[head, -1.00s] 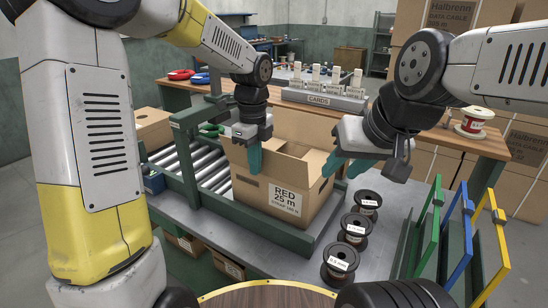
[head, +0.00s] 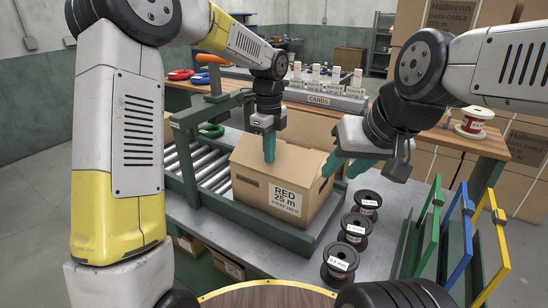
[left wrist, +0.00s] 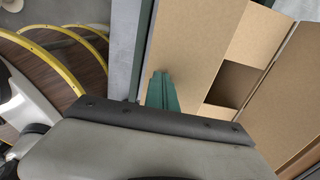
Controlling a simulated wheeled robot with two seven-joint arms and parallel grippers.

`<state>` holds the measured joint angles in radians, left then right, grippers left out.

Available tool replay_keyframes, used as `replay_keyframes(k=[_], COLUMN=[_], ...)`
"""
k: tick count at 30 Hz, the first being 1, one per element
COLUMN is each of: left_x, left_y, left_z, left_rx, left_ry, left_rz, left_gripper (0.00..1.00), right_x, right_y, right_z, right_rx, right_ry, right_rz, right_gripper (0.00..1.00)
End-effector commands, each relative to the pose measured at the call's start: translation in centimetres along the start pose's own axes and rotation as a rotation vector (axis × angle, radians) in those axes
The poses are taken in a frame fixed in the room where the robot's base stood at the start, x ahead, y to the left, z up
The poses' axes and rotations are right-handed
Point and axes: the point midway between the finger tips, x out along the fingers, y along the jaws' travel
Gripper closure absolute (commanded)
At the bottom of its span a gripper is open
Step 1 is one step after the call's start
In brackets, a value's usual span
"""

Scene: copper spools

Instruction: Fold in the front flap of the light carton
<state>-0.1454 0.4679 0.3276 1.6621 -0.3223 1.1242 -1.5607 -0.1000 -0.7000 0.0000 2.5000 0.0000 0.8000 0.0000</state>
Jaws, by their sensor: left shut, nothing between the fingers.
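The light carton (head: 252,190), labelled RED 25 m, stands on the bench beside the rollers. Its front flap (head: 250,157) lies folded inward over the top; the left wrist view shows this flap (left wrist: 197,50) as a broad flat panel with a dark gap (left wrist: 235,85) beyond it and other flaps around. My left gripper (head: 269,160) is shut and empty, pointing down at the flap; its tips (left wrist: 162,80) touch it or hover just above, I cannot tell which. My right gripper (head: 347,165) is open with teal fingers apart at the carton's right side.
Several dark spools (head: 341,263) stand right of the carton. Green, blue and yellow upright frames (head: 464,240) stand further right. A green rail (head: 190,165) and rollers (head: 212,165) lie to the left. A CARDS holder (head: 322,100) stands on the table behind.

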Motion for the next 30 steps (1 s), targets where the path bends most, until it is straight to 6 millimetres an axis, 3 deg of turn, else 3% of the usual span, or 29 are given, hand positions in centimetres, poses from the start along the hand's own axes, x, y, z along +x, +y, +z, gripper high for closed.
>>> replay_keyframes(k=[14, 23, 30], left_x=[0.2, 2.4, 2.4], left_y=[-3.4, -3.2, -3.2], left_z=[-0.1, 0.0, 0.0], left_rx=[0.002, 0.001, 0.001], left_ry=[0.000, 0.001, 0.000], left_rz=[0.000, 0.003, 0.001], left_gripper=[1.00, 1.00, 1.00], right_x=[0.0, 0.0, 0.0], right_y=[0.0, 0.0, 0.0], right_z=[0.0, 0.0, 0.0], right_rx=[0.000, 0.000, 0.000], right_ry=[0.000, 0.000, 0.000], right_rz=[0.000, 0.000, 0.000], right_gripper=[0.64, 0.64, 0.64])
